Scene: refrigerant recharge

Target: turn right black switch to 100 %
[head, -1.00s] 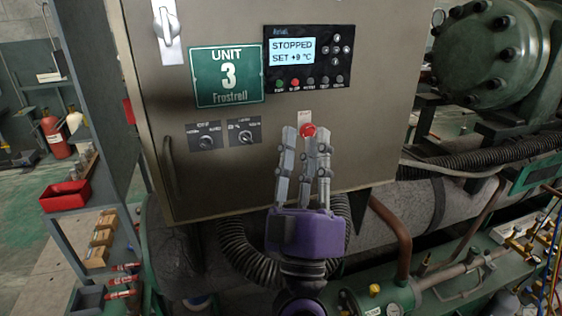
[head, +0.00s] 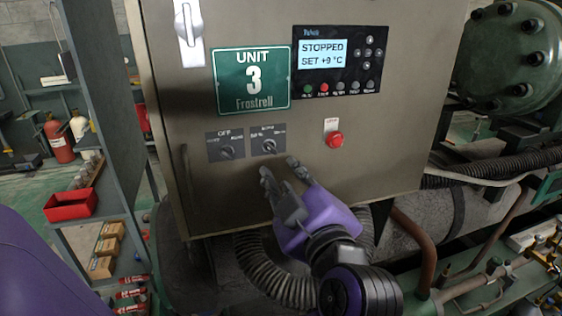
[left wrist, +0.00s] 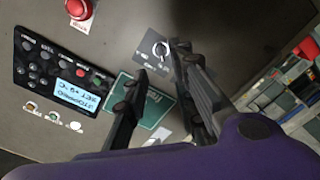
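The right black switch (head: 269,146) sits on a dark plate on the cabinet front, beside the left black switch (head: 227,152). Its knob is slanted; I cannot read its setting. My left gripper (head: 277,168) is just below the right switch, fingers pointing up at the cabinet, parted and empty. In the left wrist view, the right switch (left wrist: 160,48) shows in the gap beyond the tips of my left gripper (left wrist: 168,68), and no contact shows. The left switch seems hidden behind a finger there. My right gripper is not in view.
A red push button (head: 334,139) sits right of the switches. Above are a green Unit 3 sign (head: 250,80) and a control panel (head: 336,62) reading STOPPED, SET +9 °C. A door handle (head: 188,35) is at the upper left. Pipes and a ribbed hose (head: 270,275) lie below.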

